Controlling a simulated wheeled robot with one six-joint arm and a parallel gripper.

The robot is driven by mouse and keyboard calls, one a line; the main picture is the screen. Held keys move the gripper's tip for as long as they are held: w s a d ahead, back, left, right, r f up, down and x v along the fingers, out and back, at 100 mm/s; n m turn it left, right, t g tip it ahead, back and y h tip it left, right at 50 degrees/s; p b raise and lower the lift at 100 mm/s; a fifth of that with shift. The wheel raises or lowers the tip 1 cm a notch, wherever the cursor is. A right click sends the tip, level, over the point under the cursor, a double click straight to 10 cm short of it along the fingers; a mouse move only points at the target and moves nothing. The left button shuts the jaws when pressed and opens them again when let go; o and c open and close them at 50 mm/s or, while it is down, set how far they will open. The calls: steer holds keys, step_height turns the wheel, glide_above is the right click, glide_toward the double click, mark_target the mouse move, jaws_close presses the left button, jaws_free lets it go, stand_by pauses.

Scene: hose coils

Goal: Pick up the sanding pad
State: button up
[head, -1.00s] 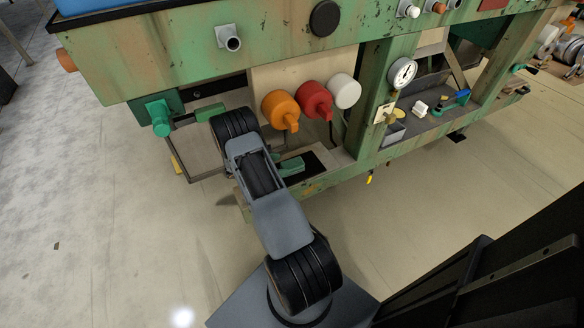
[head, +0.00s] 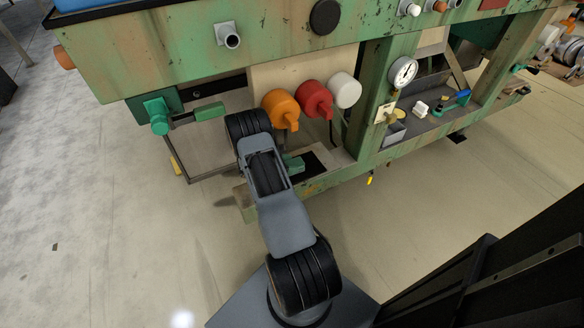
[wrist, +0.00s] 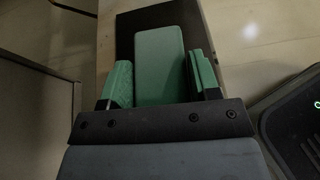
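The sanding pad looks like a flat green block (wrist: 160,42) lying on a dark mat in the wrist view. My gripper (wrist: 160,62) has its two green textured fingers apart, one on each side of the block. The left finger appears very close to the block's edge; a narrow dark gap shows by the right finger. I cannot tell whether either finger touches it. In the head view a green piece (head: 293,163) shows beside my arm at the bench's low shelf; my arm hides most of that spot.
The worn green bench (head: 160,60) overhangs the low shelf. Orange (head: 280,106), red (head: 314,98) and white (head: 344,91) round fittings hang just above my arm. A green valve (head: 159,115) and a thin frame are at left. A post with a gauge (head: 402,72) stands at right.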

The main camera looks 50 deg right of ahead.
steer(key=c, duration=0.5)
steer(key=shift+o, duration=0.2)
steer(key=shift+r, duration=0.1)
